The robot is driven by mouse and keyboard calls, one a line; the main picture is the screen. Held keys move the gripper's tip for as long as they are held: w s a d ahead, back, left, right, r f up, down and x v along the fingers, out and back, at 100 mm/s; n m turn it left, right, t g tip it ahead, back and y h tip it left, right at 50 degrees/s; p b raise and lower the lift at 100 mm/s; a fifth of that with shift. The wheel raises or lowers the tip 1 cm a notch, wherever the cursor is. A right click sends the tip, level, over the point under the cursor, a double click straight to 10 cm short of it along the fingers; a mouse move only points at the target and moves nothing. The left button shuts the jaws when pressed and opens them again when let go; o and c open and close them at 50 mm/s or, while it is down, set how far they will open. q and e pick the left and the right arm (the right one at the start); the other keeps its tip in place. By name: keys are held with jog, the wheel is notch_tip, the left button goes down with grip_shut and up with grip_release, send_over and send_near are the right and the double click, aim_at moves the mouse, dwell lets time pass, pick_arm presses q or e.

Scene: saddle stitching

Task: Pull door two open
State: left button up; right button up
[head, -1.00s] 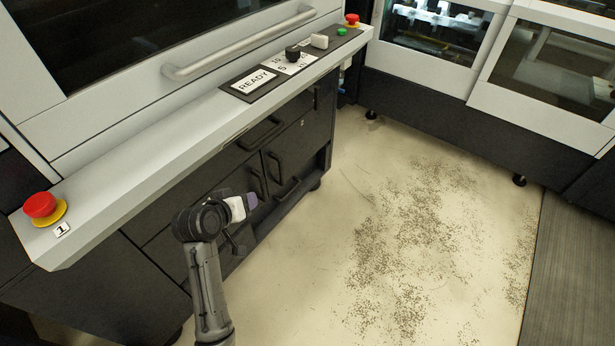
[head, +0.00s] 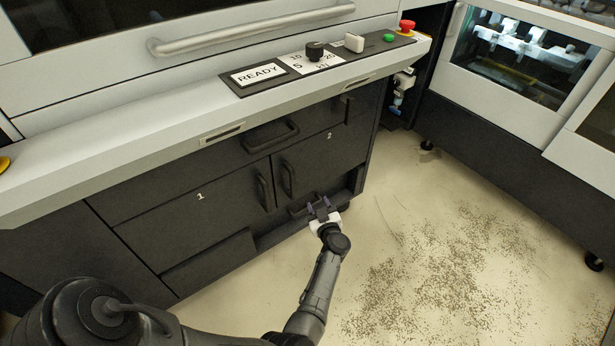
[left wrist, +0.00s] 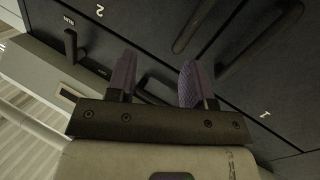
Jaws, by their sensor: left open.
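Door two (head: 325,160) is a dark cabinet door marked 2, and it looks shut. Its upright bar handle (head: 288,180) is near its left edge, beside the handle of door one (head: 265,193). My left gripper (head: 319,207) is open and empty, low in front of door two, right of and below its handle. In the left wrist view, the gripper (left wrist: 157,80) shows two spread purple fingers with nothing between them. That view is turned over: door two's handle (left wrist: 197,24) is above the right finger, apart from it. My right gripper is not in view.
A drawer handle (head: 270,135) sits above the doors, under the grey ledge (head: 200,135) with a READY panel (head: 258,75) and controls. A low recess runs beneath door two. Another machine (head: 500,110) stands at the back right.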

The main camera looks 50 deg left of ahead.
aim_at(294, 181)
pick_arm(q)
jog(key=a+g+b, duration=0.1)
jog(key=a+b, duration=0.1)
jog(key=a, duration=0.2)
jog(key=a+b, duration=0.3)
jog(key=a, duration=0.1)
jog(key=s+a+m+g+y+b, duration=0.1)
jog(key=a+b, duration=0.1)
jog(key=a, duration=0.2)
jog(key=shift+a+r+g, duration=0.1)
jog(key=shift+a+g, duration=0.2)
jog(key=shift+a, duration=0.1)
jog(key=shift+w+a+r+b, duration=0.15)
jog(key=shift+a+b, duration=0.45)
jog(key=shift+a, duration=0.25)
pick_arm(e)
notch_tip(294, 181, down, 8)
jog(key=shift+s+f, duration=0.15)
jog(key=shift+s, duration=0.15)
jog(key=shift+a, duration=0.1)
pick_arm(q)
grip_shut()
